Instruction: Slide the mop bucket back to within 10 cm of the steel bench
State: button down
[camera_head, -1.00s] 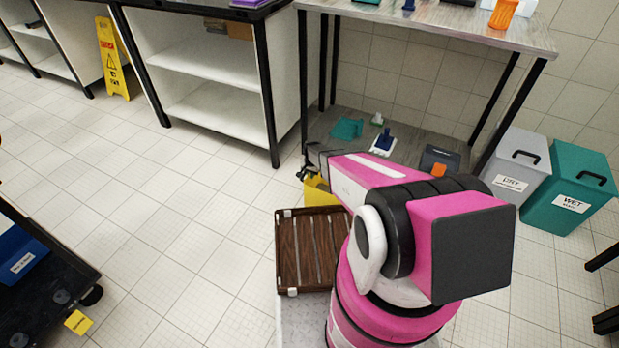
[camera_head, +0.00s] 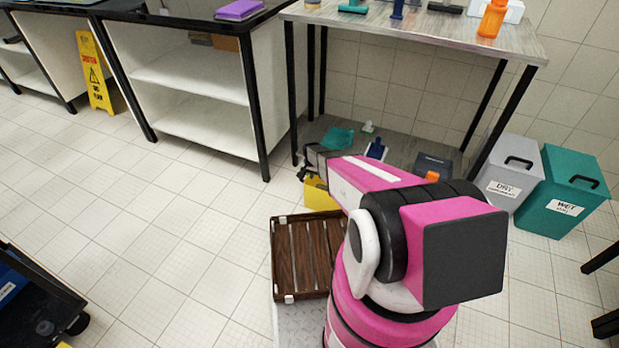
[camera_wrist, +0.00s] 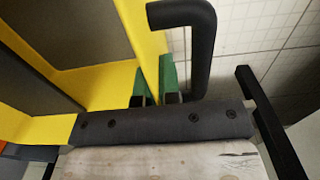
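The yellow mop bucket (camera_head: 319,197) stands on the floor in the head view, mostly hidden behind my arm. It is close in front of a grey-topped bench with black legs (camera_head: 420,31), which I take as the steel bench. The exact gap is hidden. My gripper (camera_head: 309,171) is at the bucket's upper edge. In the wrist view, the green fingertips (camera_wrist: 157,88) flank the thin yellow wall of the bucket (camera_wrist: 128,22), with no clear gap, so the gripper looks shut on it. A black bent handle or tube (camera_wrist: 200,45) lies beside the wall.
A brown slatted crate (camera_head: 306,250) is between me and the bucket. Grey (camera_head: 507,180) and teal (camera_head: 562,195) bins stand right of the bench. A yellow floor sign (camera_head: 95,75) and dark cart (camera_head: 38,300) are at left. Tiled floor at left centre is clear.

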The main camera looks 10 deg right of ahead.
jog(key=shift+w+d, duration=0.3)
jog(key=shift+w, duration=0.2)
jog(key=c, duration=1.2)
grip_release()
jog(key=shift+c, duration=0.2)
jog(key=shift+r, duration=0.15)
notch_tip(320, 180, up, 11)
jog(key=shift+f, duration=0.2)
